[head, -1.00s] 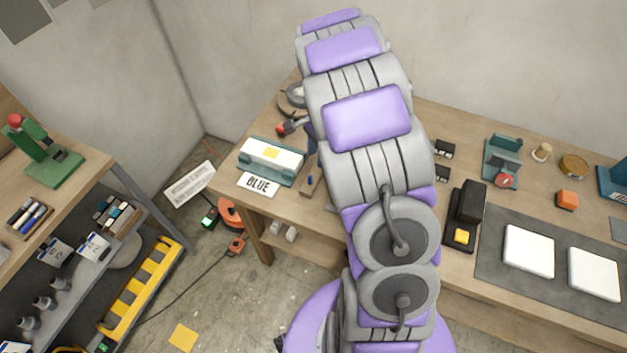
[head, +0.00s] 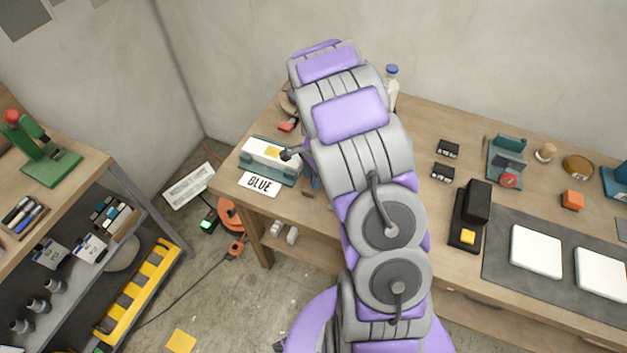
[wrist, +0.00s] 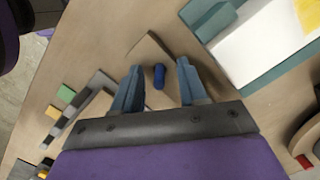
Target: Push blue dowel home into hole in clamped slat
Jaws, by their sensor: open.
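The blue dowel (wrist: 159,77) shows in the wrist view as a short rounded peg, between the two blue-grey fingers of my gripper (wrist: 160,68). The fingers are open, with a gap on each side of the dowel. Under it is a wooden piece (wrist: 148,50), which looks like the slat. The hole and the dowel's depth cannot be made out. In the head view my arm hides the dowel, and part of my gripper (head: 314,182) shows just right of the BLUE card.
A teal holder with a white block (head: 266,152) and yellow note is close beside my gripper. The BLUE card (head: 261,185) lies before it. A grey L-shaped piece (wrist: 95,90) lies left in the wrist view. A white bottle (head: 391,88) stands behind my arm.

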